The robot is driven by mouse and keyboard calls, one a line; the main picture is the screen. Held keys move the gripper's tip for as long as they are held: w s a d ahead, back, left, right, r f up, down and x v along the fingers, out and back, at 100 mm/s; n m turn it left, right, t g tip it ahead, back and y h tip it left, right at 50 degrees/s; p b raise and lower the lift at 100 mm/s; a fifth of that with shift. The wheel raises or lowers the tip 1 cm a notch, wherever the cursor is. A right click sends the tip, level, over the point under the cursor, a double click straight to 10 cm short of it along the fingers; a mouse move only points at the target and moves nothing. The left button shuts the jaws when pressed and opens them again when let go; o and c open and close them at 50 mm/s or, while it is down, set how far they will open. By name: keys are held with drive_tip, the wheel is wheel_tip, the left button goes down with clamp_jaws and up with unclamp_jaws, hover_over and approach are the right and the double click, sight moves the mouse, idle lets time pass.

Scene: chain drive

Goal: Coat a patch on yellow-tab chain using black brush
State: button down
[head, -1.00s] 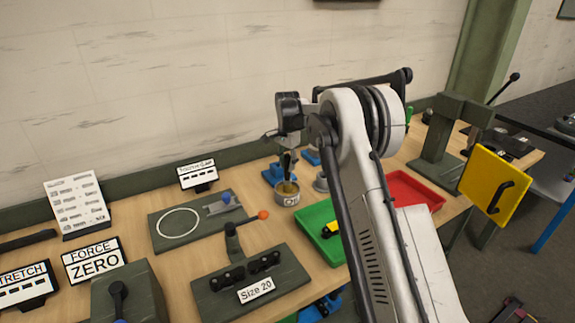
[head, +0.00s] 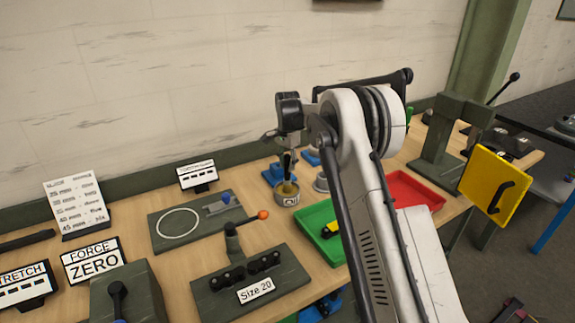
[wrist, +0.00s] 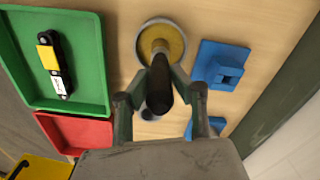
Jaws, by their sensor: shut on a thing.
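My gripper (wrist: 160,100) is shut on the black brush (wrist: 160,83) by its dark handle. The brush (head: 287,165) stands roughly upright with its lower end in the oil pot (head: 287,195). The pot also shows in the wrist view as a round grey cup with yellow-brown contents (wrist: 176,40). The bristles are hidden. The yellow-tab chain (wrist: 53,64) lies in the green tray (wrist: 90,60); it is dark with a yellow tab and a white label. In the head view my arm hides part of that tray (head: 312,222).
A red tray (head: 432,199) sits right of the green one. Blue blocks (wrist: 222,62) stand close beside the pot. A Size 20 fixture (head: 250,285) with an orange-knobbed lever and a plate with a white ring (head: 178,223) lie to the left.

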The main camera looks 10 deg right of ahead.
sight(288, 155)
drive_tip(key=shift+r, duration=0.1)
idle(0.3)
drive_tip(key=shift+r+p, duration=1.05)
drive_tip(key=shift+r, duration=2.3)
drive_tip(key=shift+s, duration=0.1)
